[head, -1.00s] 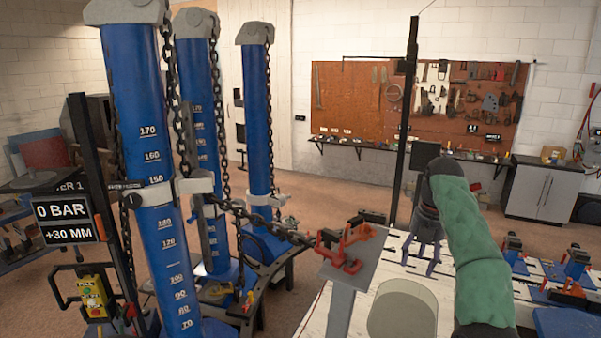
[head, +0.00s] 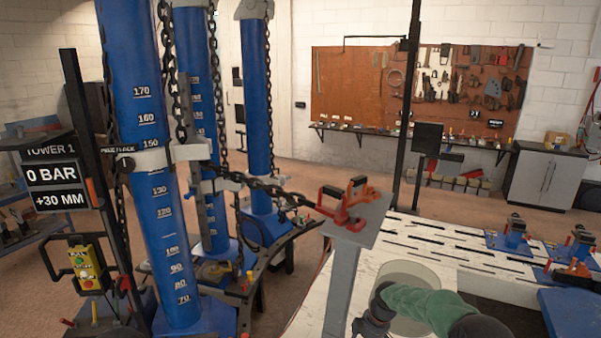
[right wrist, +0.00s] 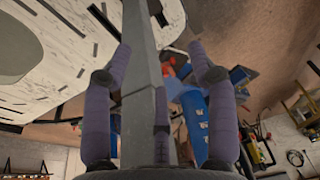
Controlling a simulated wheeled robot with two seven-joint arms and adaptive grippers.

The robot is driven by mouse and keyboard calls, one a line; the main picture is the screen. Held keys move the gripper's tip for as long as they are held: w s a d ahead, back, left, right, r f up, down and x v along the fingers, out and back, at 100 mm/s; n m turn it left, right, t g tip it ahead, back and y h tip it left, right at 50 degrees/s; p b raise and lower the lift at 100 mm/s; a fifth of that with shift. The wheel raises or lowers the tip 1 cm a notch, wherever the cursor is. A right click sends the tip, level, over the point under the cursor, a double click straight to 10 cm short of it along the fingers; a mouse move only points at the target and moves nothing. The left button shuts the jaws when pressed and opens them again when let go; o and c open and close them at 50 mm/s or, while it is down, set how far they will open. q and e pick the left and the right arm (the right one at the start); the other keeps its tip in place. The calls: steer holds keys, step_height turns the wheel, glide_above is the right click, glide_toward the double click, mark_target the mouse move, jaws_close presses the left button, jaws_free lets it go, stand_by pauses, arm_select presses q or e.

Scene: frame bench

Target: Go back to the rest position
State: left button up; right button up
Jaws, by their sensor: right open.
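My right arm comes in at the bottom of the head view in a green sleeve, bent low over the bench's front. My right gripper (right wrist: 158,50) shows its purple fingers spread apart in the right wrist view. A grey post (right wrist: 141,30) shows between the fingers in that view; I cannot tell how far off it is. In the head view this post (head: 342,285) carries a tilted plate with a red clamp (head: 345,203). The fingers are not clearly visible in the head view. My left gripper is in neither view.
Blue towers (head: 155,215) with chains stand at the left, and a chain (head: 270,190) runs to the red clamp. A white slotted bench (head: 430,240) holds a pale round disc (head: 412,278) and several blue fixtures (head: 512,236). A dark pole (head: 407,110) rises behind the bench.

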steer(key=s+a+f+m+y+b, duration=0.1)
steer(key=s+a+f+m+b, duration=0.25)
steer(key=s+f, duration=0.65)
steer(key=s+a+f+m+b, duration=0.35)
steer(key=s+f, duration=0.25)
steer(key=f, duration=0.7)
arm_select(q)
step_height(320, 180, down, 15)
steer(key=b, duration=0.6)
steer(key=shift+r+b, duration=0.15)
steer(key=shift+b, duration=0.15)
arm_select(e)
steer(key=s+a+f+m, duration=0.1)
steer(key=s+f+m, duration=0.3)
steer(key=s, duration=0.5)
steer(key=s+a+f+m, duration=0.1)
steer(key=s+f+m, duration=0.4)
steer(key=s, duration=0.5)
steer(key=shift+s, duration=0.2)
steer(key=shift+a+f, duration=0.1)
steer(key=shift+c, duration=0.3)
